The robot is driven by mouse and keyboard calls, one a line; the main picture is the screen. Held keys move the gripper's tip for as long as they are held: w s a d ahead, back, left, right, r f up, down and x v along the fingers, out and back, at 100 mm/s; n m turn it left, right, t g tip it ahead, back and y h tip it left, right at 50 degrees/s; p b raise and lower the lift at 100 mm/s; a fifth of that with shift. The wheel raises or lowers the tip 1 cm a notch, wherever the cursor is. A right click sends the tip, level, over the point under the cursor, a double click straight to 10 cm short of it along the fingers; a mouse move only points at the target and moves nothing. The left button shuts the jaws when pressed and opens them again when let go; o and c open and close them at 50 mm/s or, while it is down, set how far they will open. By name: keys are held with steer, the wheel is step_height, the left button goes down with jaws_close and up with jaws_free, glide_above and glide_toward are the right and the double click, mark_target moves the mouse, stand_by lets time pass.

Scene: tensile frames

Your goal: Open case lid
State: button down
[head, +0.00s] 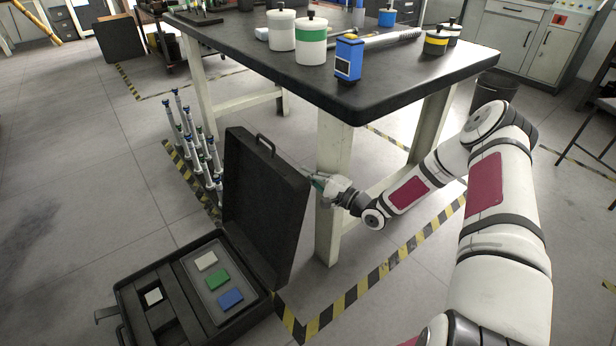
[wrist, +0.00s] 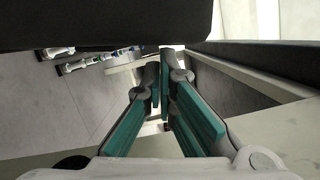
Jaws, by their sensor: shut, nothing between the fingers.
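A black case (head: 128,290) lies on the floor at the lower left in the head view. Its lid (head: 262,205) stands up, roughly upright, with a handle at the top edge. The case's inside shows white, green and blue blocks in compartments. My gripper (head: 311,177) is at the right side of the lid, close to its upper right edge; I cannot tell whether it touches. In the wrist view my gripper (wrist: 165,85) has its teal-padded fingers together at the tips with nothing between them. A dark surface, likely the lid (wrist: 100,22), fills the top of that view.
A black-topped table (head: 330,90) with jars and a blue device stands behind the lid; its near leg (head: 332,190) is right beside my gripper. Several upright rods (head: 196,145) stand on the floor left of the lid. Open floor lies to the left.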

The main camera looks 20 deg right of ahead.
mark_target(283, 178)
steer(key=s+a+r+p, duration=0.1)
steer(key=a, duration=0.1)
steer(key=s+a+r+p, duration=0.1)
steer(key=a, duration=0.2)
steer(key=a+r+p, duration=0.1)
steer(key=a, duration=0.1)
steer(key=shift+s+a+r, duration=0.1)
steer(key=shift+s+a, duration=0.3)
